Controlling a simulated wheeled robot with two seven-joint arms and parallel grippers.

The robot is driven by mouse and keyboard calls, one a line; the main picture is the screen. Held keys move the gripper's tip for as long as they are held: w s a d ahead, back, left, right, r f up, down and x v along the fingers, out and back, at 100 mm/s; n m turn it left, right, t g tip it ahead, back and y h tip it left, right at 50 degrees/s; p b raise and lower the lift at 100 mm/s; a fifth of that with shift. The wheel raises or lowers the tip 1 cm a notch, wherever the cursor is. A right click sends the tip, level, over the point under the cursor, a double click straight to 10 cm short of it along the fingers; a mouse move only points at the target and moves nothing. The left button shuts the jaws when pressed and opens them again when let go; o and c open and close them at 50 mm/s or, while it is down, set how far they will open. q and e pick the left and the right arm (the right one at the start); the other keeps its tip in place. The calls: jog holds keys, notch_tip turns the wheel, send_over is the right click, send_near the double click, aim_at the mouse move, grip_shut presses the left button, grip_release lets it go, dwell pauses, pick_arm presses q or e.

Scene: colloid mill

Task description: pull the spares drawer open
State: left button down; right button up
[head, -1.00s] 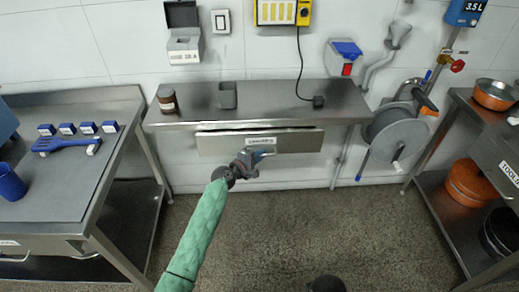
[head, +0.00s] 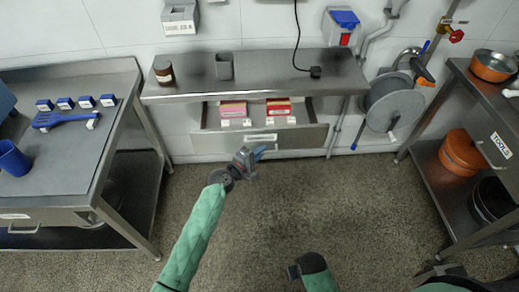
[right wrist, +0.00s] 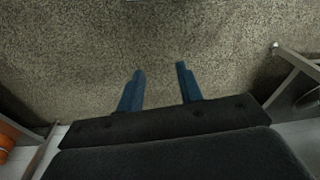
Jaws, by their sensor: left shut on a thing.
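The spares drawer (head: 217,141), a wide metal drawer under the back bench, stands open. Boxes with red and pink tops (head: 233,109) show inside it. A white label sits on its front. My left gripper (head: 258,153) is at the middle of the drawer front, shut on the drawer handle, which the fingers mostly hide. My right gripper (right wrist: 158,88) is open and empty over the speckled floor in the right wrist view; its arm shows at the bottom of the head view.
The back bench (head: 300,75) carries a brown jar (head: 163,71) and a grey cup (head: 224,66). A left table (head: 75,155) holds a blue spatula and blue blocks. A hose reel (head: 393,110) and a right bench with a tools drawer (head: 496,145) stand right. Floor between is clear.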

pick_arm(q)
jog(key=c, duration=1.8)
grip_release()
